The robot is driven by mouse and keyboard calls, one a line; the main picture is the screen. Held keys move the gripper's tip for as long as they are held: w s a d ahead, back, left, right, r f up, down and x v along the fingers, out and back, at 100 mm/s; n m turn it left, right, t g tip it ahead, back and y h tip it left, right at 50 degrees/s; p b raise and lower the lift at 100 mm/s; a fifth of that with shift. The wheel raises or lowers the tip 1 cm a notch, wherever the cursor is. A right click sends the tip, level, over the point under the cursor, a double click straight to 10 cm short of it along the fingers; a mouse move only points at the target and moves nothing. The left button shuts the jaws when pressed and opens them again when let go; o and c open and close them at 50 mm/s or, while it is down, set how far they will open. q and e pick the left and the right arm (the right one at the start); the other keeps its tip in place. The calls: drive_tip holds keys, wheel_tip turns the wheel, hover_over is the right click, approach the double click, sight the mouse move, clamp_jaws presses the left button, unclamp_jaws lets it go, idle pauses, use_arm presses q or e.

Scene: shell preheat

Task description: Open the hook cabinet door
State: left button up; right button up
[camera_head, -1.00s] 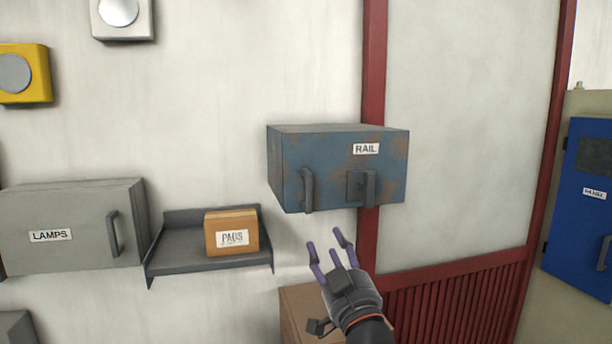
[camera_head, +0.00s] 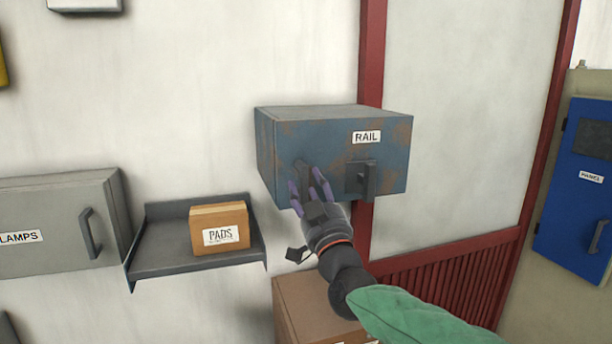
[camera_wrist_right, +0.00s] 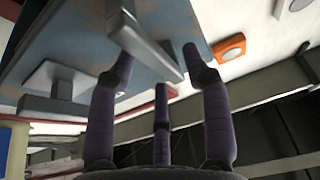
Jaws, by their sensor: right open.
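No label reading "hook" shows. A rusty blue wall cabinet (camera_head: 330,150) labelled RAIL has two handles on its front. My right gripper (camera_head: 308,185) is at the left handle (camera_head: 299,164), mostly covering it in the head view. In the right wrist view the grey handle bar (camera_wrist_right: 143,42) lies between the spread purple fingers of my open right gripper (camera_wrist_right: 158,62). Whether the fingers touch it, I cannot tell. The right handle (camera_head: 366,180), on a square plate, is free; it also shows in the wrist view (camera_wrist_right: 50,107). The cabinet front is closed. My left gripper is not in view.
A grey LAMPS cabinet (camera_head: 55,215) and a shelf (camera_head: 160,262) with a PADS box (camera_head: 219,228) are at left. A cardboard box (camera_head: 305,305) stands below my right arm. A blue PANEL cabinet (camera_head: 572,215) is at far right. A red post (camera_head: 372,60) runs behind the RAIL cabinet.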

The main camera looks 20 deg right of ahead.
drive_tip(key=shift+x, duration=0.75)
drive_tip(key=shift+w+r, duration=0.1)
drive_tip(key=shift+w, duration=0.25)
drive_tip(key=shift+s, duration=0.15)
drive_tip(key=shift+c, duration=0.6)
clamp_jaws()
